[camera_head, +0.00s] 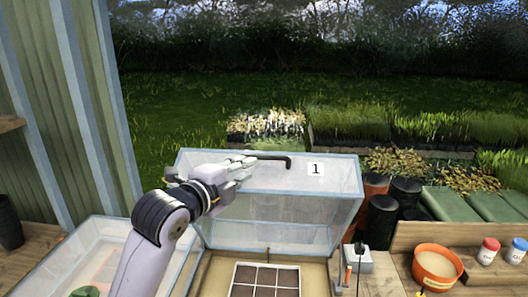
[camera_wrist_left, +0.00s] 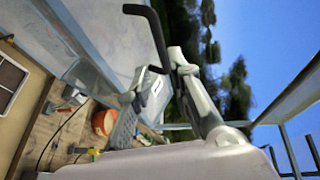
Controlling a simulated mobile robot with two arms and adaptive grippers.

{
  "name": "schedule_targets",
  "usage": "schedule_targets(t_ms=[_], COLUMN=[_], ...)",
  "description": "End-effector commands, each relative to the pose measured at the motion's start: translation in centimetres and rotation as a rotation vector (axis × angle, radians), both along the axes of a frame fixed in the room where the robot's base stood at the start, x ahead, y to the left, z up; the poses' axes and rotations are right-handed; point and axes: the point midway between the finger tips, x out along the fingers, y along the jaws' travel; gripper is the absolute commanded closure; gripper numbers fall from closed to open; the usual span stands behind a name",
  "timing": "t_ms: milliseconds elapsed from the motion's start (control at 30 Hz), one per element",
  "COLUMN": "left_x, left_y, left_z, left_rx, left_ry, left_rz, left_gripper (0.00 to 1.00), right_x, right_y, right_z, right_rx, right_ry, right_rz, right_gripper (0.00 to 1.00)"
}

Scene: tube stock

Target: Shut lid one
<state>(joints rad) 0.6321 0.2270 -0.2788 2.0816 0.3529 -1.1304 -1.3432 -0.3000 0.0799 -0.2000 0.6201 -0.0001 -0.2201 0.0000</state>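Lid one (camera_head: 330,185), a clear-paned lid with a pale frame and the label "1" (camera_head: 315,169), stands raised over the wooden tray compartment. Its black bent handle (camera_head: 274,157) is at the top. My left gripper (camera_head: 252,162) is at the handle's left end. In the left wrist view the two fingers (camera_wrist_left: 160,75) lie on either side of the lower end of the black handle (camera_wrist_left: 157,38). I cannot tell whether they grip it or are slightly apart. My right gripper is not in view.
A second clear-paned frame (camera_head: 50,275) is at the lower left. A celled seed tray (camera_head: 265,280) lies below the lid. An orange bowl (camera_head: 437,265), a red-capped jar (camera_head: 488,251) and a blue-capped jar (camera_head: 517,250) stand on the bench at right. Dark pots (camera_head: 381,217) stand behind.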

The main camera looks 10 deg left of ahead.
Motion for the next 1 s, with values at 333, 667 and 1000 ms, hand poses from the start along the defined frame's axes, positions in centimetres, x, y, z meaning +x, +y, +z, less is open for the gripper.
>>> schedule_targets(t_ms=[333,667,1000], left_x=[6.6,9.2,9.3], left_y=[-2.9,-3.9,-3.9], left_z=[-0.6,-1.1,-1.2], left_rx=[-0.002,-0.001,0.000], left_ry=[0.004,0.000,0.000], left_rz=[0.000,0.000,0.001], left_gripper=[0.80,0.80,0.84], right_x=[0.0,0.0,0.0], right_y=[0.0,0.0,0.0], right_z=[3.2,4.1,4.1], right_rx=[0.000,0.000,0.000], right_ry=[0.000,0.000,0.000], right_rz=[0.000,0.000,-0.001], right_gripper=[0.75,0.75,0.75])
